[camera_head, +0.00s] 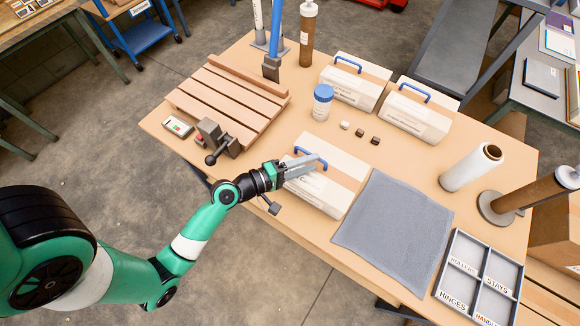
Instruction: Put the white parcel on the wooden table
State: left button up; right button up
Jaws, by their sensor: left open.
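The wooden table (395,163) fills the middle of the camera_head view. A white and tan box-shaped parcel with a blue handle (336,182) sits on its near side, left of a grey cloth. Two similar parcels stand at the back, one in the back middle (352,84) and one farther right (416,112). I cannot tell which one the task means. My left gripper (318,162) is open over the near parcel, close to its handle, and hides part of its left side. Contact with the handle cannot be told. My right gripper is not in view.
The grey cloth (394,232) lies right of the near parcel, with a labelled tray (461,267) beyond. A slatted wooden board (222,98) lies at left. A blue-capped jar (322,102) and small blocks stand mid-table. A white roll (470,168) stands at right.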

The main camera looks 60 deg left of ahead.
pick_arm(q)
jog(key=s+r, duration=0.1)
jog(key=s, duration=0.6)
jog(key=shift+s+r, duration=0.2)
jog(key=shift+s, duration=0.1)
jog(key=w+d+r+m+t+h, duration=0.1)
jog(key=w+r+m+t, duration=0.1)
jog(key=w+r+m, duration=0.5)
jog(key=w+d+r+m+t, duration=0.1)
jog(key=w+d+r+m, duration=0.15)
jog(key=r, duration=0.95)
jog(key=w+d+r+m+t+h, duration=0.1)
jog(key=w+r+m+t, duration=0.1)
jog(key=w+r+m, duration=0.5)
jog(key=s+d+r+m+t, duration=0.1)
jog(key=s+d+r+t, duration=0.1)
jog(key=r, duration=0.7)
jog(key=s+d+r+m+t, duration=0.1)
jog(key=s+r, duration=0.3)
jog(key=r, duration=0.5)
jog(key=s+d+r+m+t, duration=0.1)
jog(key=s+d+r+t, duration=0.2)
jog(key=r, duration=0.6)
jog(key=shift+d, duration=0.45)
